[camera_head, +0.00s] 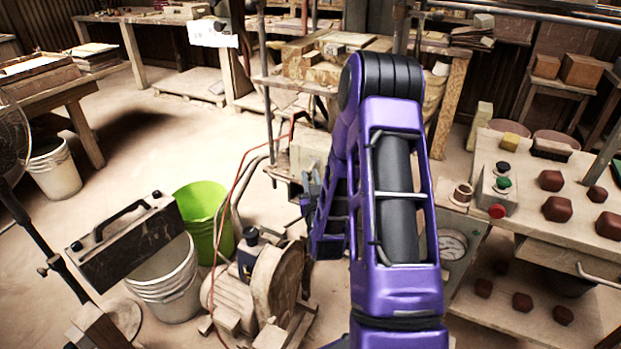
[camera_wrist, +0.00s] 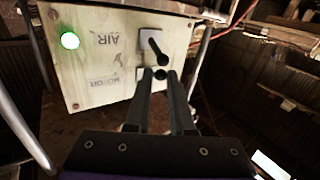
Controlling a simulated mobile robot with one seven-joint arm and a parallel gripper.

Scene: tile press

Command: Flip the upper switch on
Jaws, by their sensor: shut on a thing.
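In the wrist view, a pale control panel (camera_wrist: 110,55) carries two black lever switches and labels reading AIR and MOTOR, which appear upside down. The switch level with AIR (camera_wrist: 157,47) has its lever slanting down in the picture. The switch level with MOTOR (camera_wrist: 160,74) shows its dark knob between my fingertips; its plate is partly hidden. My gripper (camera_wrist: 160,80) is shut on this knob. A lamp (camera_wrist: 70,41) on the AIR row glows green; no lit lamp shows on the MOTOR row. In the head view my arm hides most of the gripper and switches.
Metal bars flank the panel in the wrist view. In the head view, a motor unit (camera_head: 262,285), a green bucket (camera_head: 204,215) and a white bucket (camera_head: 168,285) stand lower left. A bench (camera_head: 535,200) with a button box (camera_head: 497,192) stands right. Floor is open at left.

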